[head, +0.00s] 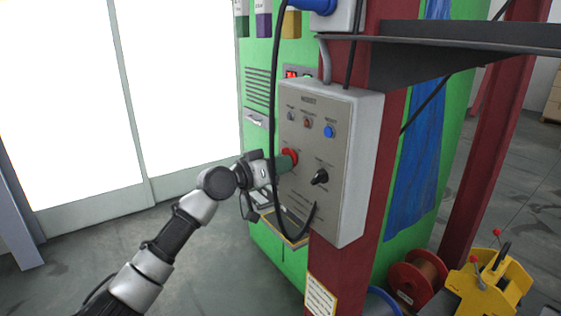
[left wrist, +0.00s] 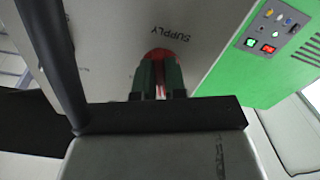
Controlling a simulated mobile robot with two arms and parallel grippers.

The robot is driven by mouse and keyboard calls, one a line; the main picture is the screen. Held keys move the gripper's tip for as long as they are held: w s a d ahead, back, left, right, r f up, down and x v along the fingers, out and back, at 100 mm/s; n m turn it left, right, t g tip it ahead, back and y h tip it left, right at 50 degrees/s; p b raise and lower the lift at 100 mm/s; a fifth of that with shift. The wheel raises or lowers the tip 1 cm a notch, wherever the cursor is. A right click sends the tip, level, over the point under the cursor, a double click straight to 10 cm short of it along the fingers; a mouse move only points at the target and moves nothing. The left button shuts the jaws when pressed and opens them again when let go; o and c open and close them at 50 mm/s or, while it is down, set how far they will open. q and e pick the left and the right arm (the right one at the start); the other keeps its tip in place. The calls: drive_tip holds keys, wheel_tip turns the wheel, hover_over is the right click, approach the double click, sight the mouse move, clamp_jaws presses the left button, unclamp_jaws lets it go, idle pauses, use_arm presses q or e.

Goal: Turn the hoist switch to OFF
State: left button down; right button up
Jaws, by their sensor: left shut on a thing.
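The grey hoist control box (head: 335,215), marked HOIST, is mounted on a dark red post. A red round switch (head: 290,156) sits on the left of its face, and a black selector knob (head: 320,177) sits to its right. My left gripper (head: 282,164) is at the red switch, its green fingers shut on it. In the left wrist view the fingers (left wrist: 160,82) close around the red switch (left wrist: 158,54), beside the upside-down word SUPPLY. The fingers hide much of the switch, so I cannot read its position. My right gripper is not in view.
A black cable (head: 273,100) hangs in front of the box, close to my left gripper. A dark metal shelf (head: 460,40) juts out at the upper right. A red spool (head: 417,280) and a yellow device (head: 490,285) stand at the lower right. Open floor lies left.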

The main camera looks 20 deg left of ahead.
use_arm(q)
drive_tip(key=n+p, duration=0.2)
drive_tip(key=n, duration=0.2)
drive_tip(key=shift+r+n, duration=0.15)
drive_tip(key=shift+n, duration=0.15)
idle(0.5)
drive_tip(key=c, duration=1.2)
unclamp_jaws()
drive_tip(key=b+v, duration=0.4)
drive_tip(key=v, duration=0.6)
drive_tip(key=shift+s+a, duration=0.25)
drive_tip(key=shift+s, duration=0.1)
